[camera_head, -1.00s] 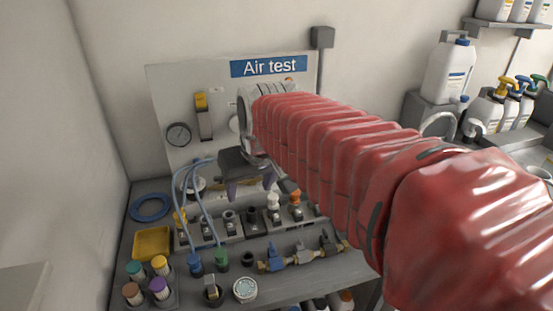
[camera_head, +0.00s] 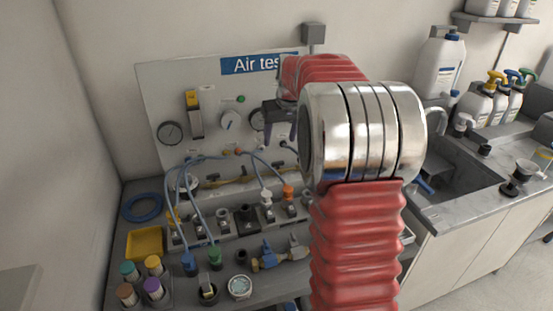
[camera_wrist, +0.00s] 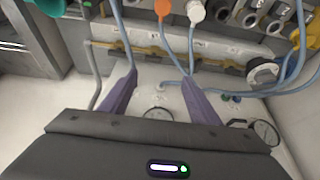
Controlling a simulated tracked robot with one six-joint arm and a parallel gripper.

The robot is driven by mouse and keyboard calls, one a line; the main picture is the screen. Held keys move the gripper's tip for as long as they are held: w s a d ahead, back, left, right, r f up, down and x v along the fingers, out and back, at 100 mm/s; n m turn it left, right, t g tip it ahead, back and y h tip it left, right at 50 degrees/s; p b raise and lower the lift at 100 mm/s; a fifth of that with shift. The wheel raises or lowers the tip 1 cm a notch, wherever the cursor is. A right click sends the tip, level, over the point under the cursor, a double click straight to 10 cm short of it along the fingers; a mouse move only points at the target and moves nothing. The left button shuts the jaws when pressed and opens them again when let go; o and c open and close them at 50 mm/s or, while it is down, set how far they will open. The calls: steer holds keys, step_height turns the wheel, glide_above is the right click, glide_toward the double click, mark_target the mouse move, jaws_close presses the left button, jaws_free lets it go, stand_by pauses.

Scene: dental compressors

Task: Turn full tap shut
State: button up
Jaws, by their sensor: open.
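My gripper (camera_head: 280,135) is open and empty, in front of the right half of the white test panel (camera_head: 165,80). In the wrist view its purple fingers (camera_wrist: 160,76) are spread, with blue hoses passing beyond them. That view shows a yellow pipe run (camera_wrist: 230,72) along the panel; in the head view the yellow pipe (camera_head: 228,182) is low on the panel, partly behind hoses. A fitting with a blue handle (camera_head: 268,250) lies on the bench. I cannot read any label marking the full tap, and cannot tell which fitting it is.
Blue hoses (camera_head: 195,205) loop from the bench to the panel. A row of sockets, a yellow tray (camera_head: 145,241) and capped bottles (camera_head: 153,264) occupy the bench. Gauges (camera_head: 170,133) sit on the panel. A sink (camera_head: 460,180) and spray bottles are at the right.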

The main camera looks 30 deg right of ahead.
mark_target(278, 162)
steer(key=shift+w+d+f, duration=0.25)
steer(key=shift+d, duration=0.25)
steer(key=shift+w+d+f, duration=0.2)
steer(key=shift+d+f, duration=0.05)
steer(key=shift+d, duration=0.25)
steer(key=shift+f, duration=0.1)
steer(key=x, duration=1.3)
steer(key=shift+w+f, duration=0.1)
steer(key=shift+f, duration=0.2)
steer(key=c, duration=1.1)
